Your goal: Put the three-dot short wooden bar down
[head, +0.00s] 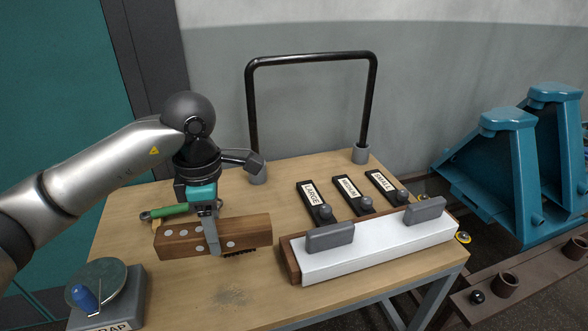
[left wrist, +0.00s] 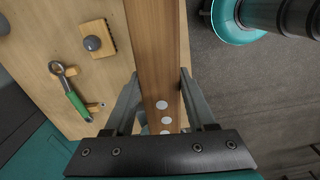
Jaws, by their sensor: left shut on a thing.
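The wooden bar (head: 255,237) is brown, with pale round dots on its faces, and hangs or rests at the left front part of the table. My left gripper (head: 212,245) comes down from above and is shut across the bar near its middle. In the left wrist view, the bar (left wrist: 158,55) runs away between the two fingers of the gripper (left wrist: 160,95), with three pale dots showing near the palm. I cannot tell whether its underside touches the table. My right gripper is not in view.
On the wooden table (head: 225,295) a long white block (head: 380,250) with grey pads lies right of the bar. Black plates labelled LARGE (head: 308,196), MEDIUM and SMALL lie behind it. A green-handled wrench (head: 165,211) lies behind the bar. A scrap container (head: 128,300) stands front left.

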